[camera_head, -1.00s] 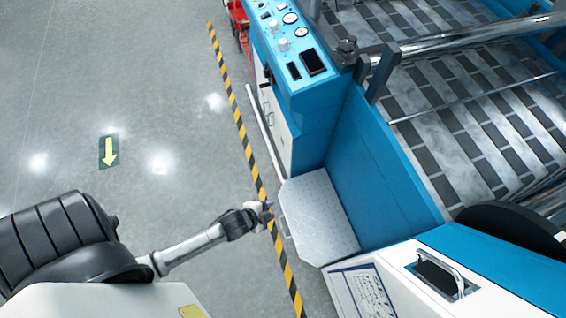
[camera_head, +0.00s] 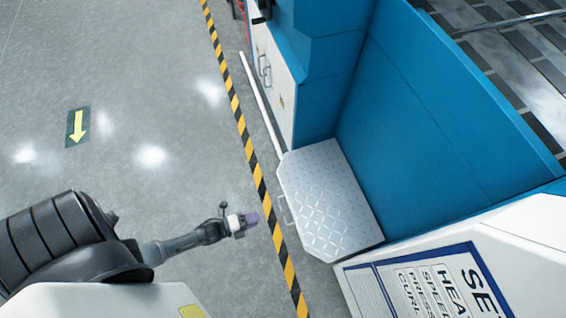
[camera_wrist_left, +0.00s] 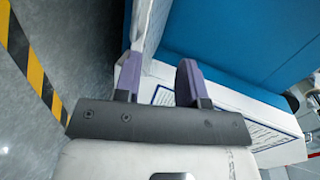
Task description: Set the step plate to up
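My right gripper is not in view.
The blue machine panel (camera_head: 420,130) rises behind the plate. A white cabinet with a printed sign (camera_head: 440,285) stands at the lower right. A black-and-yellow line (camera_head: 240,125) crosses the floor; the grey floor left of it is clear.

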